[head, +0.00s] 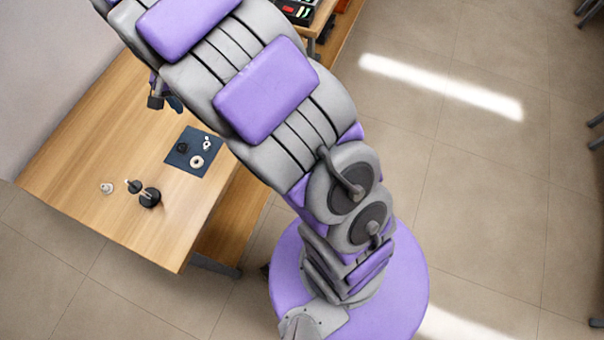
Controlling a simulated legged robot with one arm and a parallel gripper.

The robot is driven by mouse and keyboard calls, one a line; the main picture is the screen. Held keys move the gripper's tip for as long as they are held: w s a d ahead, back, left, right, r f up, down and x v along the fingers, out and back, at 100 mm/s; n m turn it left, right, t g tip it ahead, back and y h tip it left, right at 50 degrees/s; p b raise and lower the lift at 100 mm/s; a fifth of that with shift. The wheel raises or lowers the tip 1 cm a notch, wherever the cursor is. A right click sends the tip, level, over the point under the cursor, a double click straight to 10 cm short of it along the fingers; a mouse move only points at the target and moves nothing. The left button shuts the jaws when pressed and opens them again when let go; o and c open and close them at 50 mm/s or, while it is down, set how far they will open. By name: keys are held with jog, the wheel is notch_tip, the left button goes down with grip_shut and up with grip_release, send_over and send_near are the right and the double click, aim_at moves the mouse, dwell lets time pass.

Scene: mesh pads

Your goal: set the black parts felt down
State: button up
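My gripper (157,96) shows only in small part at the left edge of my arm, above the table's far part. A small dark bluish piece (175,104) shows beside it, partly hidden by the arm. I cannot tell whether the gripper holds it, nor how the fingers stand.
Black round parts (150,197) and a small pale part (106,188) stand on the wooden table (160,235) left of the mat. The table's front left is bare. A tray with coloured items (297,12) is at the top. Tiled floor lies open to the right.

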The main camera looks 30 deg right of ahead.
jog(key=s+d+r+n, duration=0.2)
jog(key=s+d, duration=0.1)
jog(key=s, duration=0.8)
jog(key=s+d+r+n+g, duration=0.1)
jog(key=s+d+r+n, duration=0.1)
jog(key=s, duration=1)
jog(key=s+d+r+n, duration=0.2)
jog(key=s+d+r, duration=0.1)
jog(key=s, duration=0.8)
jog(key=shift+s+d+r+g, duration=0.2)
jog(key=shift+s+d+g, duration=0.1)
jog(key=shift+d, duration=0.25)
jog(key=shift+a, duration=0.1)
jog(key=shift+a, duration=0.3)
jog(key=shift+d, duration=0.25)
